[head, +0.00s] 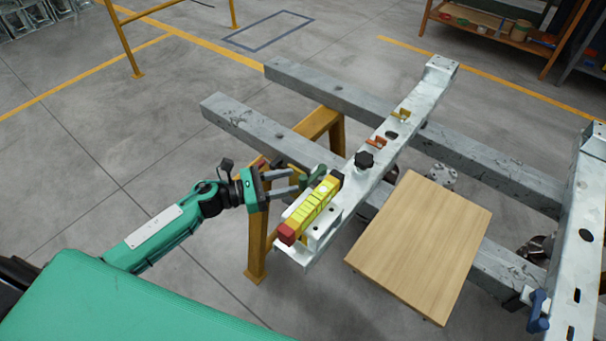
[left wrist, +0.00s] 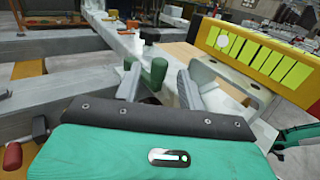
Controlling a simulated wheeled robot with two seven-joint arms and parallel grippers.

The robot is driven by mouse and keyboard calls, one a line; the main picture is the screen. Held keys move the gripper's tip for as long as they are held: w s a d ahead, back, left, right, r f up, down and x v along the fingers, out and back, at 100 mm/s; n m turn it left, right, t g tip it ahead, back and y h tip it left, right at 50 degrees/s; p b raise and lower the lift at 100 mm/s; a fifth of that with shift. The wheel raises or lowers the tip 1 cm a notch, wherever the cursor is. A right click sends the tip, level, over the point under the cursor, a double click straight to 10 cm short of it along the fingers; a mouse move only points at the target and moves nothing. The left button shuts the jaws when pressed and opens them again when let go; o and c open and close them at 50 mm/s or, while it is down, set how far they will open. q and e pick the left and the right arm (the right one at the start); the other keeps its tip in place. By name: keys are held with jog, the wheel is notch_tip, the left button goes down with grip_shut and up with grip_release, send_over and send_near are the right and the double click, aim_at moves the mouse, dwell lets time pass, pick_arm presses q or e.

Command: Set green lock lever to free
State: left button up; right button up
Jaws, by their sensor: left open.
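The fingers are apart, and I see no clear contact with the grip. The lever's base is partly hidden by the fingers and the yellow block. My right gripper does not show.
The yellow block (head: 315,205) with a red end sits in a bracket close to my fingers. A black knob (head: 364,160) stands farther along the beam (head: 408,112). A wooden board (head: 420,245) lies to the right. A blue lever (head: 538,312) is at the lower right.

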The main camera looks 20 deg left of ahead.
aim_at(303, 177)
pick_arm(q)
jog(key=p+x, duration=0.1)
jog(key=x, duration=0.4)
jog(key=shift+a, duration=0.1)
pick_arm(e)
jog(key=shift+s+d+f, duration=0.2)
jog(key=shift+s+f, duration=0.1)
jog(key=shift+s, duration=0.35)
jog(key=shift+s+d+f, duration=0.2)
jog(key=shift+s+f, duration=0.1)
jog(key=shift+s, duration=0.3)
pick_arm(q)
grip_shut()
